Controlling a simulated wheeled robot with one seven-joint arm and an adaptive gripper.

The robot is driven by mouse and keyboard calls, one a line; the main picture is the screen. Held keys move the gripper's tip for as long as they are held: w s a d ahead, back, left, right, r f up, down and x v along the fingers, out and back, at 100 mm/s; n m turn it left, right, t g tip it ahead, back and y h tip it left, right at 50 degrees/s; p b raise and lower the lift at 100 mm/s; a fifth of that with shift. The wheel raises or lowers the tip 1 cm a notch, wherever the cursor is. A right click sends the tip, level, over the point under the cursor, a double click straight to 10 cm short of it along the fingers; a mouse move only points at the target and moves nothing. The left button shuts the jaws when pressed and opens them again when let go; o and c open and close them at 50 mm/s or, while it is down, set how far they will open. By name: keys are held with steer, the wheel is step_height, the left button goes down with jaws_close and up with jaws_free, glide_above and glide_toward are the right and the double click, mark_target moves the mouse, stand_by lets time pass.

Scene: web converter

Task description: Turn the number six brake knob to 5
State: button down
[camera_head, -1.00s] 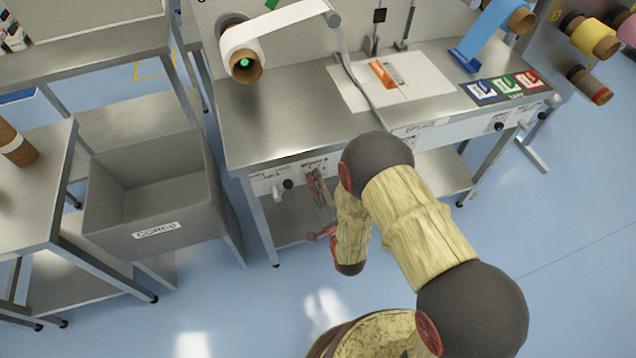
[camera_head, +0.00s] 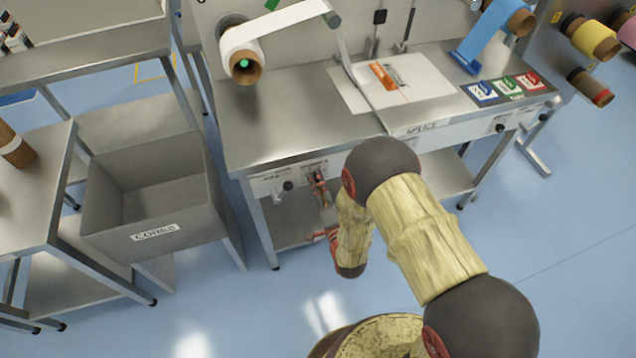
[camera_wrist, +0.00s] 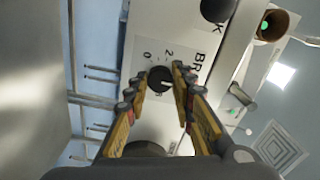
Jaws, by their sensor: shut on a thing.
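The brake knob (camera_wrist: 159,79) is a small black round knob with a pale pointer mark, on a white dial plate (camera_wrist: 140,48) in the wrist view. Printed figures 0 and 2 and part of a larger word starting "BR" show near it. The pointer's exact reading is too small to tell. My gripper (camera_wrist: 160,84) is shut on the knob, with one yellow-and-black finger on each side. The rest of the scale is hidden by the fingers. In the head view my gripper (camera_head: 319,188) is at the table's front panel (camera_head: 268,181), and the knob itself is hidden.
A second black knob (camera_head: 288,186) sits left of my gripper on the same panel. The steel table (camera_head: 270,130) overhangs it, with a lower shelf (camera_head: 290,230) below.

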steer(key=c, duration=1.5)
jaws_free()
steer(key=v, duration=1.2)
steer(key=w+d+r+n+g+h, duration=0.1)
steer(key=w+r+n+g+h, duration=0.15)
steer(key=w+r, duration=0.7)
steer(key=d+r+n+g, duration=0.3)
steer(key=d+r+n, duration=0.1)
steer(key=r, duration=0.4)
steer(key=s+d+r+n+g, duration=0.1)
steer(key=s+r, duration=0.3)
steer(key=s, duration=0.4)
steer(key=s+d+r+n+g+h, duration=0.1)
steer(key=s+d+r+n+g, duration=0.1)
steer(key=s, duration=0.7)
steer(key=s+d+r+n+g+h, duration=0.1)
steer(key=s+d+r+n+g, duration=0.1)
steer(key=s+d+r, duration=0.3)
steer(key=s+r+g, duration=0.1)
steer(key=s+r, duration=0.1)
steer(key=s, duration=0.1)
steer(key=shift+s, duration=0.4)
